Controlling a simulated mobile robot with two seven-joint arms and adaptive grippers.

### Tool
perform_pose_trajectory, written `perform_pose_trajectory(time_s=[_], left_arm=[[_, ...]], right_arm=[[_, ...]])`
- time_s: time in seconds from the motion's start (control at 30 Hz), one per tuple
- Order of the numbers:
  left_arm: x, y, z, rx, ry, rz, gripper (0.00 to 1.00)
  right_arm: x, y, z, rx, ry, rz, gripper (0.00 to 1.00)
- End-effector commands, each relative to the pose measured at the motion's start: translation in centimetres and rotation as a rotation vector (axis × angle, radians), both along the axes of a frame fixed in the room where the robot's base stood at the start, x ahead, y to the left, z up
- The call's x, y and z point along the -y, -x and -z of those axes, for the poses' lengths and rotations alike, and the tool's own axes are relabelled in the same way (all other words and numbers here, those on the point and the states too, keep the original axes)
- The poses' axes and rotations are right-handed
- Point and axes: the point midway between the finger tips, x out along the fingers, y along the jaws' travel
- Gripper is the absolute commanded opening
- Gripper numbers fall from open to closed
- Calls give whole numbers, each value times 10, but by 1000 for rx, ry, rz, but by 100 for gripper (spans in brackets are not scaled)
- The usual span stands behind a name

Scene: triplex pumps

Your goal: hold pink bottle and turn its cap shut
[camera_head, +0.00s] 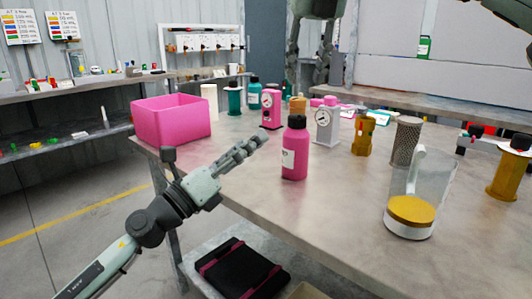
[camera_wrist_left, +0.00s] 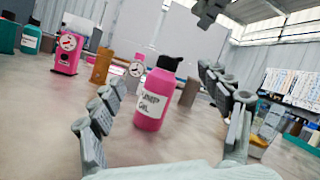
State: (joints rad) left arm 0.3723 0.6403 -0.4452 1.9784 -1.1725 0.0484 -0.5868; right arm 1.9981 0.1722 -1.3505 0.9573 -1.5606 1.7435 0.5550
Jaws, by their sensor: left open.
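The pink bottle (camera_head: 294,158) stands upright on the table near its front edge, with a white label and a black cap (camera_head: 297,121) on top. In the left wrist view the bottle (camera_wrist_left: 152,100) shows between and beyond my left fingers, its cap (camera_wrist_left: 169,63) on the neck. Whether the cap is tight cannot be told. My left gripper (camera_head: 258,139) is open, just left of the bottle and apart from it. My right gripper (camera_head: 309,80) hangs above the back of the table, its fingers spread and empty, well above the bottle.
A pink bin (camera_head: 171,119) stands at the table's left corner. A pink gauge box (camera_head: 271,106), a grey gauge box (camera_head: 327,124) and a yellow part (camera_head: 363,136) stand behind the bottle. A clear beaker (camera_head: 430,185) stands to the right.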

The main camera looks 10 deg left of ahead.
Motion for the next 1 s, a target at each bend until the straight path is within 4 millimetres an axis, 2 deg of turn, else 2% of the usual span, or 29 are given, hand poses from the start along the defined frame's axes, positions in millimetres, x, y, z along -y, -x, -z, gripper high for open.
perform_pose_trajectory(time_s=[0.03, 0.13, 0.33, 0.53, 0.8, 1.0], left_arm=[[12, -8, -2, 50, -125, 31, 77], [29, -19, 8, 111, -342, 83, 77], [34, -34, 26, 161, -602, 129, 77], [44, -45, 31, 168, -654, 139, 77], [78, -69, 30, 169, -650, 140, 77], [94, -80, 30, 167, -649, 139, 77]], right_arm=[[0, 0, 0, 0, 0, 0, 34], [0, 0, 0, 0, 0, 0, 34], [0, 0, 0, 0, 0, 0, 34], [0, 0, 0, 0, 0, 0, 34], [0, 0, 0, 0, 0, 0, 34], [0, 0, 0, 0, 0, 0, 34]])
